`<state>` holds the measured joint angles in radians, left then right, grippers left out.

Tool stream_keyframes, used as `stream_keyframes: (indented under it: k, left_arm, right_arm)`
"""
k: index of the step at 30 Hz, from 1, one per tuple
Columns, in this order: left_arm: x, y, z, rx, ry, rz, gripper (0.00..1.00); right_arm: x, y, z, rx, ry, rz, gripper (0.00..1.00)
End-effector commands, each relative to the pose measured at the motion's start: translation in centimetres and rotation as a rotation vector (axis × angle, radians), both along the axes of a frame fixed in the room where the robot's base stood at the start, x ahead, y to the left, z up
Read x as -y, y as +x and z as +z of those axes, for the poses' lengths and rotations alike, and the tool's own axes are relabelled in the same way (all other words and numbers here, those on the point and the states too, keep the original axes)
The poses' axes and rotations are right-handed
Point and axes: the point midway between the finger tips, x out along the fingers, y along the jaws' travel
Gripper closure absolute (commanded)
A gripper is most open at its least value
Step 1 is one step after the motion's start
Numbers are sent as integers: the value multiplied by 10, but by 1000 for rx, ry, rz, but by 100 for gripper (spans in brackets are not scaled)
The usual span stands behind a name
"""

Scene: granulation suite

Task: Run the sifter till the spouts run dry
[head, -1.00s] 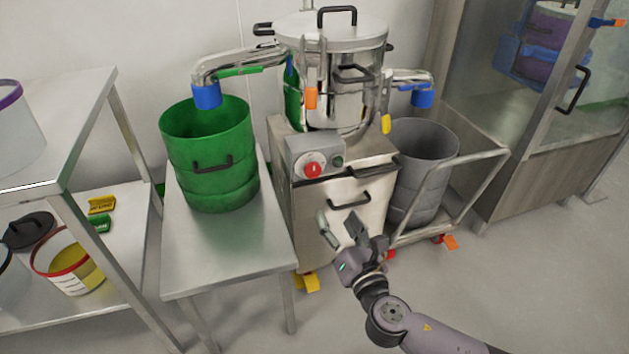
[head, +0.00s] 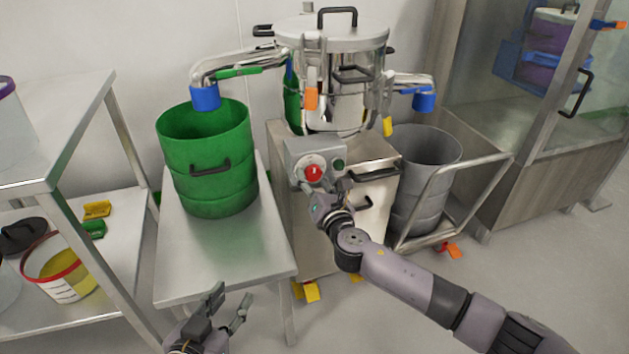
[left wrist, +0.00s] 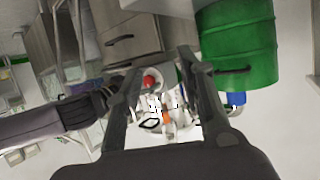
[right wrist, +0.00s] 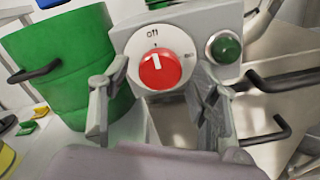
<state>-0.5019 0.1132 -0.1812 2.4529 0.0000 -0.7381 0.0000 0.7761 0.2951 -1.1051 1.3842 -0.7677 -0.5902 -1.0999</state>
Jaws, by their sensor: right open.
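The sifter (head: 345,85) is a steel drum with a lid on a steel cabinet. Its control box (head: 293,148) carries a red knob (head: 313,173) and a green button (head: 339,164). In the right wrist view the knob's white mark (right wrist: 155,62) points up toward "off". My right gripper (right wrist: 155,85) is open, its fingers either side of and short of the knob. The left spout (head: 205,97) hangs over a green drum (head: 205,165), the right spout (head: 424,101) over a grey drum (head: 425,180). My left gripper (head: 231,296) is open and empty. No flow is visible at the spouts.
The green drum stands on a steel table (head: 225,260) with a clear front. The grey drum sits on a wheeled cart (head: 470,175). A shelf with tubs (head: 60,265) stands left, and a glazed cabinet (head: 540,170) stands right.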

Motion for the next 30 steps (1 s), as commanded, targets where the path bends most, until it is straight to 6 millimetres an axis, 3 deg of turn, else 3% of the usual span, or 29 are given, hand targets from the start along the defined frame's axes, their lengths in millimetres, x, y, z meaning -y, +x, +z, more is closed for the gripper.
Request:
stream_keyframes:
  k: [13,30]
  left_arm:
    - [3,5,11,58,-14,-3,64]
    - [3,5,10,57,-14,-3,64]
  right_arm:
    - [-2,7,0,0,0,0,44]
    - [-2,7,0,0,-1,-1,81]
